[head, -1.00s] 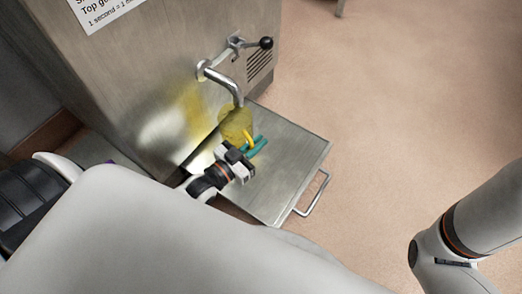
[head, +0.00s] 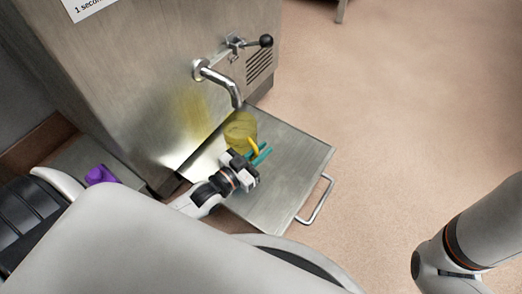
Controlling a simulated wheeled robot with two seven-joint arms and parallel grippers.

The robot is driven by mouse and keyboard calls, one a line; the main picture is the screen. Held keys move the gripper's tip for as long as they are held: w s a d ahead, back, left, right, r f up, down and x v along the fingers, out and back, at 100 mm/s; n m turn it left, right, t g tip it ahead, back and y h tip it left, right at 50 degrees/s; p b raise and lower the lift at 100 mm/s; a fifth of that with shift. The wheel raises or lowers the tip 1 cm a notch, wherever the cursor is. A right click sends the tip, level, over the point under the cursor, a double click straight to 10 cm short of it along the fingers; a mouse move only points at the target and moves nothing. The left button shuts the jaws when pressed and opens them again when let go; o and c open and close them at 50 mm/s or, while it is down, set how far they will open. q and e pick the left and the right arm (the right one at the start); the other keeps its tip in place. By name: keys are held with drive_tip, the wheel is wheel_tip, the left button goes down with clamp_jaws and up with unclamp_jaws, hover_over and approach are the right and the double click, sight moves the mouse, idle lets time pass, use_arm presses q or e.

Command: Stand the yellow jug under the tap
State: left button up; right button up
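The yellow see-through jug (head: 240,129) stands upright on the metal shelf (head: 296,158), with its spout side toward the machine. The tap (head: 223,82) is a bent steel pipe, and its mouth is just above the jug's top in the picture. My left gripper (head: 261,155) is at the near side of the jug, by its yellow handle. Its teal fingers show as separate strips, apart, with the handle near their tips. My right gripper is out of view; only part of that arm shows at the lower right.
The steel machine (head: 135,85) rises behind the shelf. A black-knobbed lever (head: 266,41) sits above the tap. A bar handle (head: 316,201) sticks out from the shelf's right edge. A purple object (head: 101,175) lies at the left. The floor at right is clear.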

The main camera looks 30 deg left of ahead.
use_arm(q)
drive_tip(key=o, duration=0.3)
drive_tip(key=shift+r, duration=0.15)
drive_tip(key=p+v, duration=0.5)
drive_tip(key=v, duration=0.4)
drive_tip(key=shift+r, duration=0.2)
drive_tip(key=shift+p+v, duration=0.45)
drive_tip(key=shift+v, duration=0.7)
drive_tip(key=shift+s+a+f, duration=0.1)
drive_tip(key=shift+s+f, duration=0.05)
drive_tip(key=shift+s, duration=0.2)
